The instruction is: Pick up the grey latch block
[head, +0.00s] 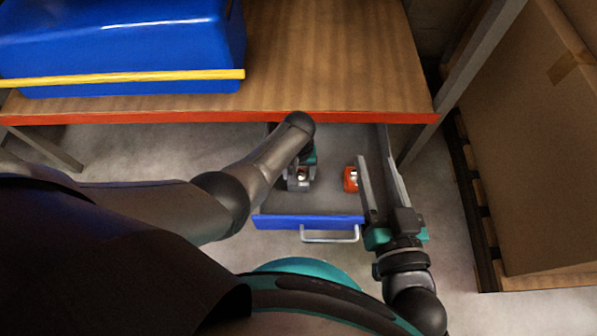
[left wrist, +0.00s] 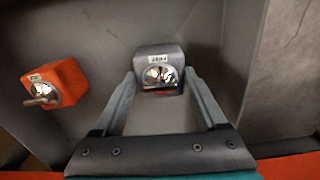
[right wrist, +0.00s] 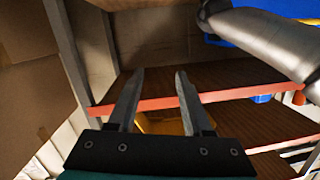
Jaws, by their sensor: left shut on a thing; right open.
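The grey latch block (left wrist: 160,54) has a labelled top and a shiny round fitting. It lies between the two fingers of my left gripper (left wrist: 159,76), which is shut on it. In the head view the grey latch block (head: 299,184) shows inside an open drawer with a blue front (head: 275,222), partly hidden by my left wrist. I cannot tell whether it touches the drawer floor. My right gripper (head: 371,146) is open and empty, over the drawer's right side; its fingers (right wrist: 159,75) also show in the right wrist view.
An orange block (head: 350,179) with a similar fitting lies in the drawer, right of the grey one; it also shows in the left wrist view (left wrist: 62,82). The drawer has a pale handle (head: 330,239). A blue bin (head: 120,40) stands on the wooden bench (head: 330,60). A large carton (head: 535,150) is at right.

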